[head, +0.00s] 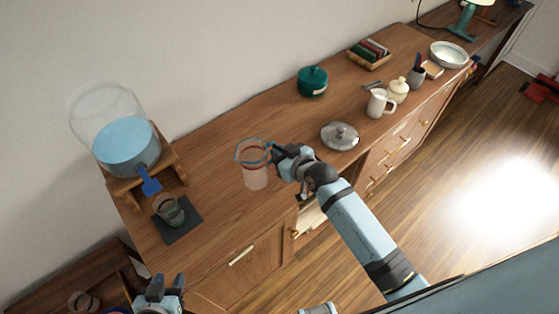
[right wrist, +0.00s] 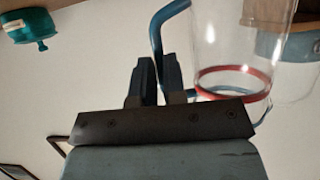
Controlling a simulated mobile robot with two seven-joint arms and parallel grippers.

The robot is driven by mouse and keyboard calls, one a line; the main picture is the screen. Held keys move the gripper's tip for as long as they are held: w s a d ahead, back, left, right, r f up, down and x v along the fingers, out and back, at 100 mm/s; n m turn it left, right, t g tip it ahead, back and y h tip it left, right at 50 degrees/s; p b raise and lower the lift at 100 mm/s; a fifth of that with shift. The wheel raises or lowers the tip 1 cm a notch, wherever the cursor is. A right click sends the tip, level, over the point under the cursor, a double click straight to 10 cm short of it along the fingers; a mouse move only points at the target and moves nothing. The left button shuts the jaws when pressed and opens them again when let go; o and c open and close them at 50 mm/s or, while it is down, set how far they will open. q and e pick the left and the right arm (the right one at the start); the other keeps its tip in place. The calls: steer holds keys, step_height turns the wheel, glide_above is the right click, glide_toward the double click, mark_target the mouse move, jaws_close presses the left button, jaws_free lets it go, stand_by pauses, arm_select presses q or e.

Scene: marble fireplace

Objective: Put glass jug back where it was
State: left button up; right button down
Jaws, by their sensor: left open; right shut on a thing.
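The glass jug (head: 256,175) is clear, with a red band and a blue rim and handle. It is over the front part of the wooden cabinet top; I cannot tell whether it touches the wood. My right gripper (head: 276,153) is shut on the jug's blue handle at the jug's right side. In the right wrist view the closed fingers (right wrist: 158,82) meet the blue handle (right wrist: 157,40), with the jug's glass body (right wrist: 230,40) beside them. My left gripper (head: 160,285) is open and empty at the bottom left, low in front of the cabinet.
A water dispenser (head: 125,148) on a wooden stand is at the left, with a glass cup (head: 169,210) on a dark mat (head: 184,231). A pot lid (head: 340,136), a green pot (head: 312,82) and a white pitcher (head: 378,104) stand right. Bare wood lies between mat and jug.

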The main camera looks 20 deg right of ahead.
arm_select(q)
steer(key=shift+a, duration=0.1)
arm_select(e)
step_height(320, 180, down, 4)
steer(key=shift+r, duration=0.1)
arm_select(q)
steer(key=shift+f, duration=0.1)
arm_select(e)
steer(key=c, duration=1.2)
jaws_free()
steer(key=shift+f, duration=0.25)
steer(key=shift+r, duration=0.15)
